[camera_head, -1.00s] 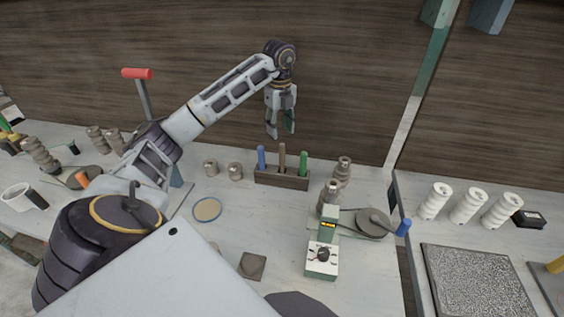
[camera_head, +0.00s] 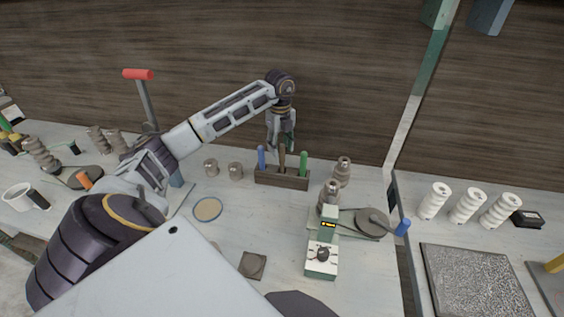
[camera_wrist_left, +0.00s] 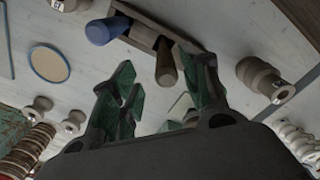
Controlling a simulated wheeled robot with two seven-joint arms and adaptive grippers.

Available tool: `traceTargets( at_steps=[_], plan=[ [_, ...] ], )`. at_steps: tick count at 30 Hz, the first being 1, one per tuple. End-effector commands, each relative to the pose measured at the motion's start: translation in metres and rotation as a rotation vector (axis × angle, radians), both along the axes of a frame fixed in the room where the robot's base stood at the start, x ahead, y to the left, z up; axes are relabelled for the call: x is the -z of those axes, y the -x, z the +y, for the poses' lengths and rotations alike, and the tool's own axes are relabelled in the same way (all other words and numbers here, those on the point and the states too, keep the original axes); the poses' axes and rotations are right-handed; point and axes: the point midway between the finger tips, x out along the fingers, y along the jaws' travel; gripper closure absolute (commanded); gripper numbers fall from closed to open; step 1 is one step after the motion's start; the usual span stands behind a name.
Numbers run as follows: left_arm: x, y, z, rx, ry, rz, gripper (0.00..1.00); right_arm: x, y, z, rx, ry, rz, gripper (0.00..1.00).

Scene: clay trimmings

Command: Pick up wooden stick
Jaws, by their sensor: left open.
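The brown wooden stick (camera_head: 282,157) stands upright in the middle of a dark wooden rack (camera_head: 281,182), between a blue handle (camera_head: 261,157) and a green handle (camera_head: 304,163). My left gripper (camera_head: 281,147) is open, pointing down at the stick's top. In the left wrist view the gripper's green-padded fingers (camera_wrist_left: 160,95) are spread, and the stick (camera_wrist_left: 166,65) shows between them near the right-hand finger. I cannot tell whether they touch. The blue handle (camera_wrist_left: 105,30) shows outside the fingers to the left. My right gripper is not in view.
Two grey spools (camera_head: 223,169) stand left of the rack. Stacked grey insulators (camera_head: 335,183) and a green-and-white device (camera_head: 321,256) with a dial are to its right. A round tan disc (camera_head: 207,209) lies in front. White insulators (camera_head: 468,206) stand further right.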

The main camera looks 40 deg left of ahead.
Motion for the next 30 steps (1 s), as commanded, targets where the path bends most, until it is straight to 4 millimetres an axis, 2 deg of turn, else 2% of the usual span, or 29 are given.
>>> traceTargets(
  at_steps=[11,24,30],
  plan=[
    [0.005,-0.001,0.000,0.000,0.001,0.001,0.54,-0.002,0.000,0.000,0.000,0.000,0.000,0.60],
    [0.047,-0.008,0.000,-0.002,0.001,0.001,0.54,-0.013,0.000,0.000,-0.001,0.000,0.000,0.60],
    [0.052,-0.008,0.000,-0.001,0.000,0.000,0.54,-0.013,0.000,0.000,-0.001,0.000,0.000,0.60]
  ],
)
